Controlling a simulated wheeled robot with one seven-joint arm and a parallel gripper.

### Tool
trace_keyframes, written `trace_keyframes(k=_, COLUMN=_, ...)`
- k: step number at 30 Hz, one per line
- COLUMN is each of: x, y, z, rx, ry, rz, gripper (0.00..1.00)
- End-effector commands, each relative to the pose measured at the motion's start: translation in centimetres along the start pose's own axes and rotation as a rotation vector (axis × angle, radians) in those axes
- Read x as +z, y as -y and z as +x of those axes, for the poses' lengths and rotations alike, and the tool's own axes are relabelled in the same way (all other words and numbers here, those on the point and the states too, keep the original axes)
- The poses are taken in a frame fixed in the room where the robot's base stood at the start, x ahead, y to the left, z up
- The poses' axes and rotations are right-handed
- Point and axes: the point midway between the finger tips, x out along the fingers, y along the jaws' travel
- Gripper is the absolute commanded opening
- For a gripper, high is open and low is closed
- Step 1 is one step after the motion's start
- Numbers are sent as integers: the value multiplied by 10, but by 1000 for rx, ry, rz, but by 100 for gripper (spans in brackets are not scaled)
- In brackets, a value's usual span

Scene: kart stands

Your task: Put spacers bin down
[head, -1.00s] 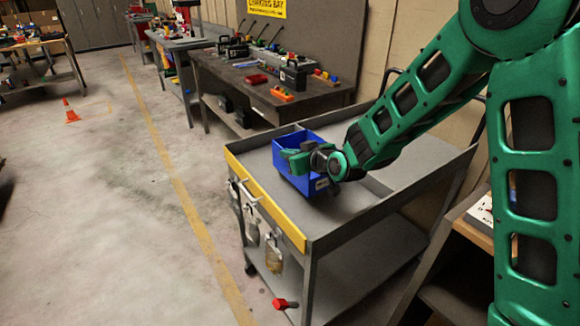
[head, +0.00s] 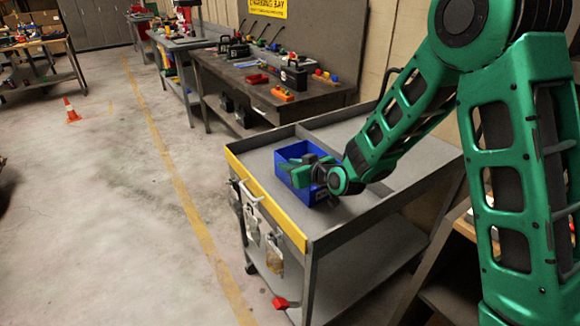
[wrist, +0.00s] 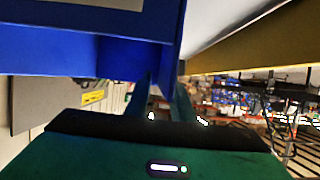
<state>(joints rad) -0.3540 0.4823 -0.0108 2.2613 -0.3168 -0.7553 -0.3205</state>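The blue spacers bin (head: 284,176) is upright, over the near-left part of the grey cart's top tray (head: 259,156). It is on the tray surface or just above it; I cannot tell which. My gripper (head: 298,169) reaches over the bin from the right. In the wrist view, the fingers of my gripper (wrist: 164,98) close on a wall of the blue bin (wrist: 50,45), which fills the upper left. The bin's contents are hidden by my gripper and its walls.
The cart has a raised rim with a yellow front strip (head: 262,199) and a divider across its top. The tray is bare right of my arm. A dark workbench (head: 240,75) with tools stands behind. A red object (head: 281,303) lies low by the cart.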

Motion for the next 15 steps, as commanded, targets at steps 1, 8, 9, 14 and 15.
trace_keyframes(k=1, x=0, y=0, z=0, rx=0, ry=0, rz=0, gripper=22)
trace_keyframes(k=8, x=-2, y=0, z=-3, rx=0, ry=1, rz=0, gripper=22)
trace_keyframes(k=9, x=-2, y=0, z=-6, rx=0, ry=1, rz=0, gripper=22)
trace_keyframes(k=14, x=-2, y=-1, z=-31, rx=2, ry=0, rz=2, gripper=22)
trace_keyframes(k=15, x=-2, y=-1, z=-39, rx=1, ry=-1, rz=1, gripper=22)
